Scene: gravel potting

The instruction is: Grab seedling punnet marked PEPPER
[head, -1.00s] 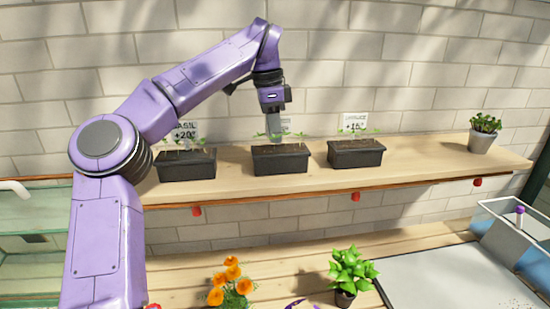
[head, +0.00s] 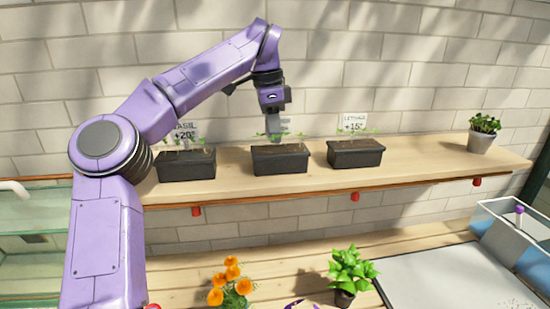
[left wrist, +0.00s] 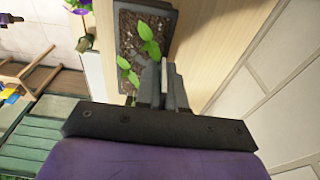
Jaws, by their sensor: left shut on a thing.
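Three dark seedling punnets stand in a row on the wooden shelf. The middle punnet (head: 280,161) has its sign mostly hidden behind my left gripper (head: 273,136), so I cannot read PEPPER on it. In the left wrist view the fingers (left wrist: 165,84) meet the edge of the punnet (left wrist: 132,42), beside dark soil and green seedlings. The left punnet (head: 186,166) has a sign reading BASIL +20°. The right punnet (head: 355,153) has a sign reading LETTUCE +15°.
A potted plant (head: 483,133) stands at the shelf's right end, with a brick wall behind. Below, orange flowers (head: 230,284), a green plant (head: 350,272), a pale tray (head: 450,278) and a clear bin (head: 507,238) stand on the slatted bench.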

